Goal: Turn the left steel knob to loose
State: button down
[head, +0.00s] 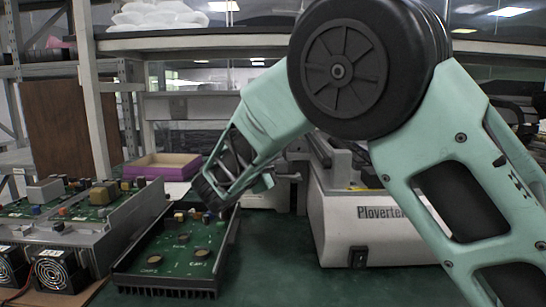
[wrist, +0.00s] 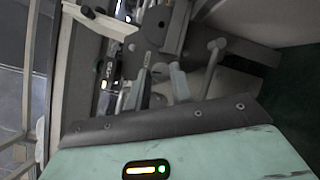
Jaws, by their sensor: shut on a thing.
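My gripper (wrist: 160,72) shows in the wrist view, its narrow fingers reaching up into grey machine parts. It is shut on a small steel part, which I take to be the left steel knob; the fingers and dark parts mostly hide it, and I cannot tell how far it is turned. A second grey, lever-like knob (wrist: 215,47) stands apart, to the right of the fingers. In the head view my forearm bends down left and the wrist turns back right toward the white machine (head: 372,228); the fingertips and the knob are not clear there.
A black tray (head: 168,285) with a green circuit board lies left of the white machine. A larger metal-framed board (head: 95,225) with fans is at far left. A purple box (head: 162,166) stands behind. The green tabletop (head: 265,270) is clear in front.

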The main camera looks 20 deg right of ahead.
jog(key=shift+f, duration=0.15)
jog(key=c, duration=1.2)
grip_release()
jog(key=shift+c, duration=0.2)
jog(key=r+p+v, duration=0.1)
jog(key=v, duration=1.6)
jog(key=shift+s+a+f+p, duration=0.2)
jog(key=shift+f+p, duration=0.15)
jog(key=shift+f, duration=0.1)
